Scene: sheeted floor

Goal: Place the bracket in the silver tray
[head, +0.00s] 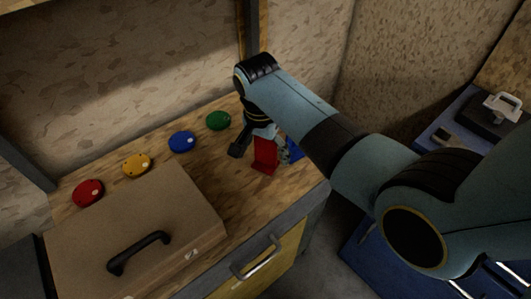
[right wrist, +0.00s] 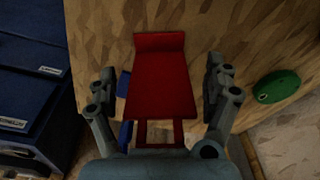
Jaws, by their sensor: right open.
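A red angled piece, which looks like the bracket (head: 265,154), is at the right end of the wooden bench top. In the right wrist view the red bracket (right wrist: 160,88) shows a flat plate with a raised lip at its far end. My right gripper (head: 261,149) is over the bracket. In the right wrist view the open fingers of this gripper (right wrist: 161,72) stand on either side of the bracket, with gaps on both sides. I cannot make out a silver tray for certain. My left gripper is out of view.
A blue piece (head: 294,149) sits close beside the bracket. Red (head: 88,193), yellow (head: 136,165), blue (head: 181,141) and green (head: 218,120) discs line the bench's back. A brown case (head: 130,215) fills the front left. Blue boxes (head: 372,262) stand at the right.

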